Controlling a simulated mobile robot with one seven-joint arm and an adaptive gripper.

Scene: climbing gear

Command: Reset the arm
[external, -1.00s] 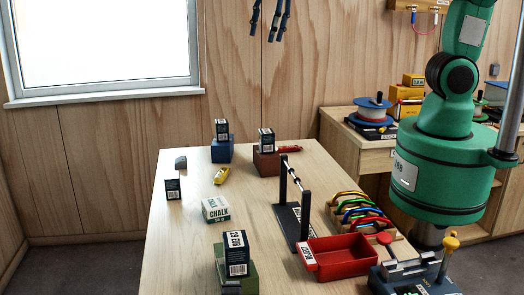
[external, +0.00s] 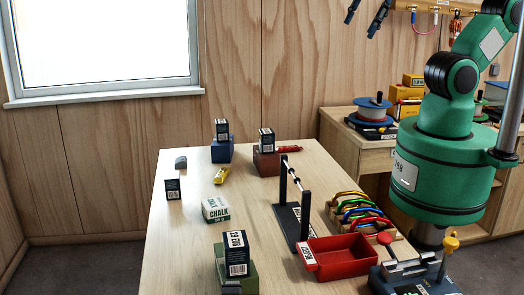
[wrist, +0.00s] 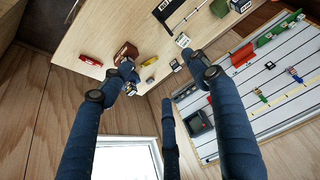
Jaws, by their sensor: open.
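My gripper (external: 364,16) shows at the top edge of the external view, high above the table and apart from everything on it. Only its dark fingertips show there. In the wrist view my gripper (wrist: 160,72) has its dark blue fingers spread wide, with nothing held between them. My green arm (external: 455,130) stands at the right, and its upper part is cut off by the frame.
The wooden table (external: 180,235) holds a chalk box (external: 215,209), a red tray (external: 343,257), a black stand (external: 291,222), colored carabiners (external: 362,210) and blocks with dark boxes. A side desk (external: 345,142) stands behind. The air around the gripper is clear.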

